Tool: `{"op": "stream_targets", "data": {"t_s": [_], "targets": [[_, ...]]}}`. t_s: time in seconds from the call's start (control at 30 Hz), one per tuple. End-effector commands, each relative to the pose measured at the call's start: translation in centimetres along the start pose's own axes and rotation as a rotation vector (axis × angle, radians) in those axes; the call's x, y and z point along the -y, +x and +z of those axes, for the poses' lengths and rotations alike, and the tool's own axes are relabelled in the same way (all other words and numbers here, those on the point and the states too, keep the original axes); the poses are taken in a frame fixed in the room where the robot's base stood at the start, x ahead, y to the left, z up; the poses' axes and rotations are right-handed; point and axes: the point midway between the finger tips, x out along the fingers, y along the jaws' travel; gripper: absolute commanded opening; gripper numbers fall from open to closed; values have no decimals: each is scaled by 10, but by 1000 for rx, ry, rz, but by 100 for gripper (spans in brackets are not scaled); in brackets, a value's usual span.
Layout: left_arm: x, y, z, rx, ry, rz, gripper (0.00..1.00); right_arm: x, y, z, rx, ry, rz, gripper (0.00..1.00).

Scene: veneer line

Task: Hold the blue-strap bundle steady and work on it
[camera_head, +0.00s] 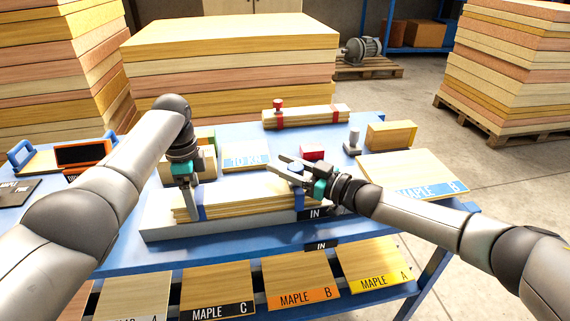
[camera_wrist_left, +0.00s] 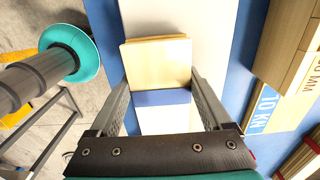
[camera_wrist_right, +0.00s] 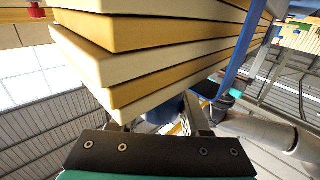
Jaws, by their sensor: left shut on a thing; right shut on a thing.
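The blue-strap bundle (camera_head: 250,203) is a stack of thin pale boards lying on a light grey bed (camera_head: 165,232), with a blue strap near each end. My left gripper (camera_head: 188,205) is shut across the bundle's left end, by the left strap. In the left wrist view, its fingers (camera_wrist_left: 162,105) flank the boards and blue strap (camera_wrist_left: 162,97). My right gripper (camera_head: 285,164) is above the bundle's right end, shut on a blue knob (camera_head: 296,167). In the right wrist view, the blue knob (camera_wrist_right: 168,112) shows partly between the fingers, close to the layered boards (camera_wrist_right: 140,60).
A red-strap bundle (camera_head: 310,117) with a red knob lies at the table's back. A red block (camera_head: 312,152), a wooden block (camera_head: 391,135) and a 10 KN box (camera_head: 246,156) stand behind the bed. Labelled maple panels (camera_head: 300,270) fill the lower shelf.

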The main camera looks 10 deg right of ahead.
Motion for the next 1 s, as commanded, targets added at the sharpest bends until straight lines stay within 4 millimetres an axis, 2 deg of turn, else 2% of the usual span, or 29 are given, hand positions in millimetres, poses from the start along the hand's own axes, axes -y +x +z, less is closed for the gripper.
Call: {"op": "stream_targets", "data": {"t_s": [0.4,0.43,0.7,1.0], "targets": [[-1,2,-3,-5,2,2,0,4,1,0,0,3,-29,0],[-1,2,-3,-5,2,2,0,4,1,0,0,3,-29,48],[-1,2,-3,-6,1,3,0,2,0,0,2,2,-24,76],[-1,2,-3,-7,1,3,0,1,-3,1,3,1,-21,76]]}}
